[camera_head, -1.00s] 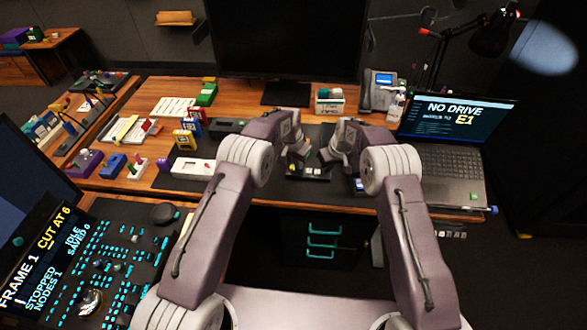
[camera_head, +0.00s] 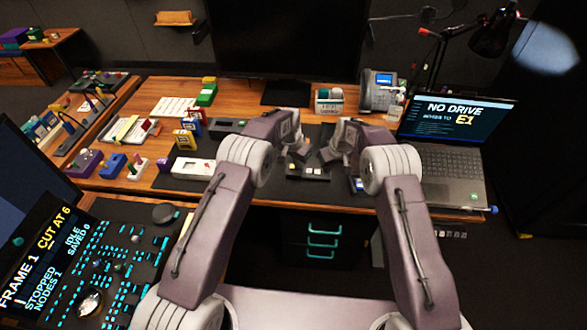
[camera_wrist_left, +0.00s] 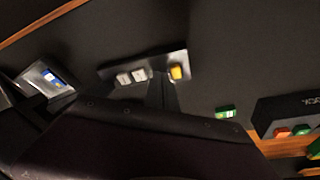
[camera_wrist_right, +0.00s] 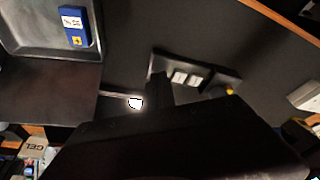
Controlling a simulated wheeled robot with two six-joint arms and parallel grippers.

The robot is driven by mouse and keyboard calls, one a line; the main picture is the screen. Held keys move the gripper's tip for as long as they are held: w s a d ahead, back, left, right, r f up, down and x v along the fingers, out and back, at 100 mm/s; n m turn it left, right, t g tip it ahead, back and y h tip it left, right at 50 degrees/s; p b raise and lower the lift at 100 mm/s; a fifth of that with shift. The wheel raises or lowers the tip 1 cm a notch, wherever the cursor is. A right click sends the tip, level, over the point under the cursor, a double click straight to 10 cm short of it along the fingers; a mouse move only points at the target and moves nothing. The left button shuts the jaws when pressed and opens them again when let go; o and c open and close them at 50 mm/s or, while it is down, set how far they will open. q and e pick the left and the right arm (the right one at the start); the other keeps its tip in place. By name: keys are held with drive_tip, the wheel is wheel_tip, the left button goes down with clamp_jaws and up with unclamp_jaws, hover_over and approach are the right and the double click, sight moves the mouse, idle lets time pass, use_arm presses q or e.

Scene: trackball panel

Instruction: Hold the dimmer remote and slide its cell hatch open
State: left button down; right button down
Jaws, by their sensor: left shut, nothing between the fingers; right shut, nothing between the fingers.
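A slim dark device (camera_head: 308,172), which looks like the dimmer remote, lies on the black desk mat between my arms. It has two pale buttons and a yellow piece at one end, clear in the left wrist view (camera_wrist_left: 132,75); it also shows in the right wrist view (camera_wrist_right: 190,75). I cannot make out its hatch. My left gripper (camera_head: 301,156) and right gripper (camera_head: 332,157) are both shut and empty, just above and behind the device. The fingertips overlap it in the wrist views; I cannot tell whether they touch it. Nothing is held.
A grey tray (camera_wrist_right: 25,45) with a blue labelled block (camera_wrist_right: 74,27) lies beside my right arm. A white boxy device (camera_head: 192,167) and several small coloured blocks stand to the left. A laptop (camera_head: 450,165) is at the right, a phone (camera_head: 380,92) behind. Mat around the device is mostly clear.

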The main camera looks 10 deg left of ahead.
drive_tip(key=shift+f, duration=0.55)
idle(0.5)
use_arm(q)
drive_tip(key=shift+s, duration=0.1)
use_arm(e)
drive_tip(key=shift+s+f, duration=0.25)
drive_tip(key=shift+f, duration=0.05)
idle(0.7)
